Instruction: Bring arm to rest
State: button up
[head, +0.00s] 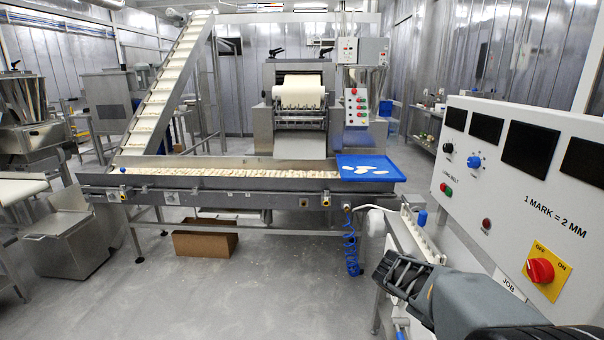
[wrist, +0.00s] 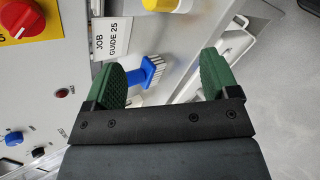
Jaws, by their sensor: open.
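My arm reaches in from the lower right of the head view. My gripper (head: 398,276) is beside the white control panel (head: 465,200), near the narrow conveyor lane. In the wrist view my gripper (wrist: 162,76) shows two green fingers spread wide apart. It is open and nothing is held between the fingers. A blue brush (wrist: 137,76) with pale bristles shows beyond the gap, near the left finger; I cannot tell its distance from the finger.
The panel carries a red knob on a yellow plate (head: 540,270), also in the wrist view (wrist: 18,20). A job guide label (wrist: 112,36) is beside it. A long conveyor (head: 225,181) with a blue tray (head: 368,176) stands ahead. The grey floor (head: 270,290) left of my arm is clear.

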jog(key=s+a+r+m+t+y+p, duration=0.2)
jog(key=s+a+r+y+p, duration=0.2)
jog(key=a, duration=0.4)
jog(key=s+a+r+m+t+y+p, duration=0.2)
jog(key=s+a+r+y+p, duration=0.2)
jog(key=a+r+y+p, duration=0.2)
notch_tip(320, 180, up, 2)
jog(key=a+p, duration=0.2)
jog(key=shift+a+r+m+t+y, duration=0.2)
jog(key=shift+a+m+t+y, duration=0.1)
jog(key=shift+a+t, duration=0.1)
jog(key=shift+c, duration=0.3)
